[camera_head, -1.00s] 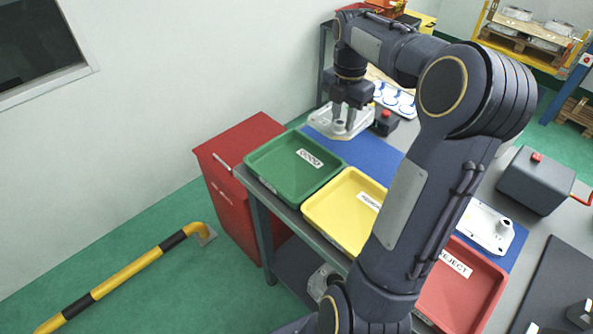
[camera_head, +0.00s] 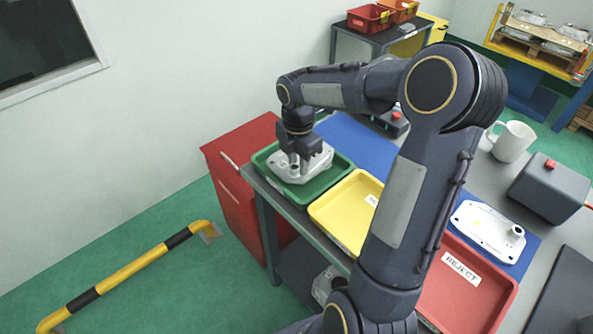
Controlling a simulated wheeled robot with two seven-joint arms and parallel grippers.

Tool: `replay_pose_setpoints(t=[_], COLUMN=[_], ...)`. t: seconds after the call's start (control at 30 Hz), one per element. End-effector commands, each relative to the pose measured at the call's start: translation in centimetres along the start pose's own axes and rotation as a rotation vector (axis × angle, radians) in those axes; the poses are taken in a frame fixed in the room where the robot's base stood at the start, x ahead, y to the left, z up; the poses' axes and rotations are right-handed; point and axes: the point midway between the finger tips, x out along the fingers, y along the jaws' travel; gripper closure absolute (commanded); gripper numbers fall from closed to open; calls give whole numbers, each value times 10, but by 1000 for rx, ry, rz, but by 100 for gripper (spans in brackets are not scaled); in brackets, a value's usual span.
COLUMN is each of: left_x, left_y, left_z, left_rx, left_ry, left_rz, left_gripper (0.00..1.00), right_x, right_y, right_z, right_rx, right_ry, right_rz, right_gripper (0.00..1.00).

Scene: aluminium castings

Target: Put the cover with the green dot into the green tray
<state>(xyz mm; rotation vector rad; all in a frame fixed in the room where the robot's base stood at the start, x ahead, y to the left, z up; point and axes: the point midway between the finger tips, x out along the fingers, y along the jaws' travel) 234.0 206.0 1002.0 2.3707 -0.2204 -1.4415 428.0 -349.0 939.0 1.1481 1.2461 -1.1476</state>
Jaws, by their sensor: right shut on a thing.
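My right gripper (camera_head: 293,167) is over the green tray (camera_head: 329,187) in the head view. It is shut on a grey metal cover (camera_head: 314,167), which sits within the tray's outline. I cannot tell whether the cover touches the tray floor. No green dot can be made out on this cover. Another pale cover (camera_head: 480,228) lies on the blue mat at the right, apart from the gripper. My left gripper is not in view.
A yellow tray (camera_head: 327,214) stands beside the green one, and a red tray (camera_head: 492,302) labelled REJECT is nearer. A white mug (camera_head: 511,141) and a grey box with a red button (camera_head: 549,187) stand on the right.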

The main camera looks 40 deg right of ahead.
Motion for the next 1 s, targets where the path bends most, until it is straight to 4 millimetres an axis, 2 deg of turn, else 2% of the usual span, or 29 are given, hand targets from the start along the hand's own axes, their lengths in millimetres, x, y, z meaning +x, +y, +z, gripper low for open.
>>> replay_pose_setpoints(t=[0.03, 0.23, 0.63, 0.67, 0.7, 0.8, 1.0], left_x=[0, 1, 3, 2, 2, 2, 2], left_y=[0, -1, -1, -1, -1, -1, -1], left_z=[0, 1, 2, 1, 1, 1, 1], left_rx=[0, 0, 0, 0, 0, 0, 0], left_ry=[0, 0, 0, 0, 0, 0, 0], left_rz=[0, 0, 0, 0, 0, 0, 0], left_gripper=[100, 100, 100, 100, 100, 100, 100], right_x=[6, 33, 38, 38, 38, 38, 38], right_y=[2, 2, 2, 2, 2, 2, 1], right_z=[-5, -5, -4, -4, -4, -4, -4], right_rx=[-5, -2, -2, -2, -2, -2, -2], right_ry=[1, 1, 0, 0, 0, 0, 1], right_rz=[-1, 0, 1, 0, 0, 0, 0], right_gripper=[100, 100, 100, 69, 64, 51, 51])
